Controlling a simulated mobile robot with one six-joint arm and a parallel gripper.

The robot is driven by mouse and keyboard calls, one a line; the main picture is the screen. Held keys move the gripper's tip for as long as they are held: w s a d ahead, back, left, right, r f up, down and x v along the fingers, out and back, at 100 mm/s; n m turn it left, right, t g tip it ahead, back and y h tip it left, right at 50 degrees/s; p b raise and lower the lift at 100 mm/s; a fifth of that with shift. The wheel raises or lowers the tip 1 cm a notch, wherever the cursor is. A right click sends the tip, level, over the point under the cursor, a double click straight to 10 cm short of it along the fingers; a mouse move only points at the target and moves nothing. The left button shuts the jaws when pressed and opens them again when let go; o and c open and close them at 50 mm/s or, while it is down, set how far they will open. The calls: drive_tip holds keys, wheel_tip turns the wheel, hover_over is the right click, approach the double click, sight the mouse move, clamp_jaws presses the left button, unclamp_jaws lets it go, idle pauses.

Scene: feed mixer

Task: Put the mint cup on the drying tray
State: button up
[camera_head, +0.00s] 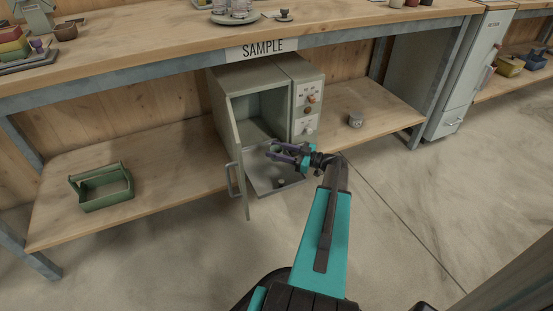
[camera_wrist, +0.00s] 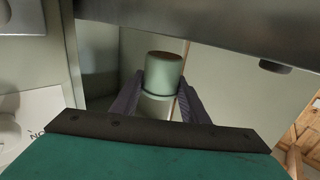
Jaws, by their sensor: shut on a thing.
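My gripper (camera_head: 274,150) is in front of the open grey cabinet and is shut on the mint cup. In the wrist view the mint cup (camera_wrist: 163,75) sits between the two dark fingers (camera_wrist: 160,100), its dark round end facing the top of the picture. In the head view the cup is small and partly hidden by the fingers. I cannot tell for sure that this is the drying tray.
The cabinet (camera_head: 258,112) stands on the lower shelf, its door (camera_head: 237,182) swung open at the left of the tray. A control panel (camera_head: 308,106) is at its right. A green carrier (camera_head: 101,188) and a grey cup-like thing (camera_head: 355,120) stand on the shelf.

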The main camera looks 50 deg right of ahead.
drive_tip(key=shift+f+b, duration=0.55)
drive_tip(key=shift+f, duration=1.55)
drive_tip(key=shift+f, duration=0.15)
drive_tip(key=o, duration=1)
drive_tip(key=shift+o, duration=0.2)
drive_tip(key=shift+r, duration=0.25)
drive_tip(key=p+v, duration=0.2)
drive_tip(key=v, duration=1)
drive_tip(key=shift+p, duration=0.4)
drive_tip(key=shift+s+f, duration=0.1)
drive_tip(key=shift+f, duration=0.05)
